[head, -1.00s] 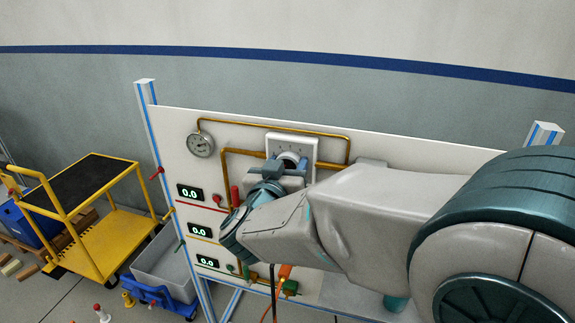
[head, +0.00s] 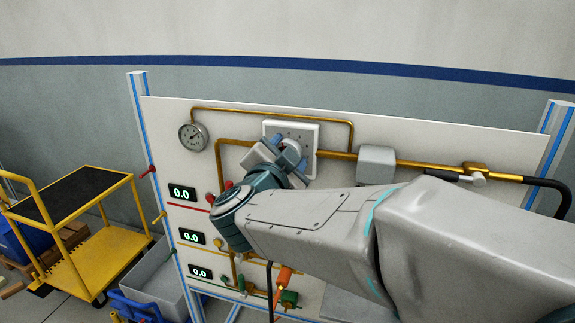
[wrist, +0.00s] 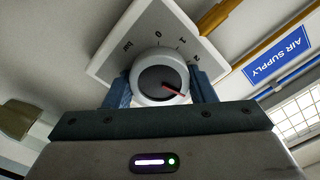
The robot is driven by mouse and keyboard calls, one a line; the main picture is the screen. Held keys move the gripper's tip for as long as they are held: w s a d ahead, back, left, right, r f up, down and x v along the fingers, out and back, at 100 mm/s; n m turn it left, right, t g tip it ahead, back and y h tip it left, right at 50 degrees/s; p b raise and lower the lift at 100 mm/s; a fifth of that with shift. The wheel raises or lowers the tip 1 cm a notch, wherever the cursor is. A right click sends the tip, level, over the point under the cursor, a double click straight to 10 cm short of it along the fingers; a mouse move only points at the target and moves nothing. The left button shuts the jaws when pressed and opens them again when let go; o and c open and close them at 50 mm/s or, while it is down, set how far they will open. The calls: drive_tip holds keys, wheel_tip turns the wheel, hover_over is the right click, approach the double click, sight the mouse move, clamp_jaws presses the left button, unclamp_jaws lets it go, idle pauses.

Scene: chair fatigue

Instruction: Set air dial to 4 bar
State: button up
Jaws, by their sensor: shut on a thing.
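The air dial (wrist: 160,76) is a round pale knob with a dark face and a red pointer line, on a square white plate (wrist: 130,42). In the wrist view the pointer slants right and slightly down, past the visible 2 mark. Marks "bar", 0, 1 and 2 show; further marks are hidden by the right finger. My gripper (wrist: 160,90) has its blue fingers on either side of the knob, shut on it. In the head view the plate (head: 308,132) shows behind my gripper (head: 287,157). The round pressure gauge (head: 193,136) is too small to read.
Brass pipes (head: 340,124) run around the dial on the white panel (head: 450,150), with a grey box (head: 376,165) to the right. Three displays (head: 182,193) read 0.0. A yellow cart (head: 70,220) stands left. An AIR SUPPLY sign (wrist: 277,60) is right of the dial.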

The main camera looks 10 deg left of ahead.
drive_tip(key=shift+f+m+b, duration=0.15)
drive_tip(key=shift+m+b, duration=0.8)
drive_tip(key=shift+m, duration=0.25)
drive_tip(key=o, duration=1)
drive_tip(key=s, duration=0.4)
drive_tip(key=s+a, duration=0.1)
drive_tip(key=s, duration=0.4)
drive_tip(key=s+a, duration=0.1)
drive_tip(key=s, duration=0.3)
drive_tip(key=shift+s, duration=0.4)
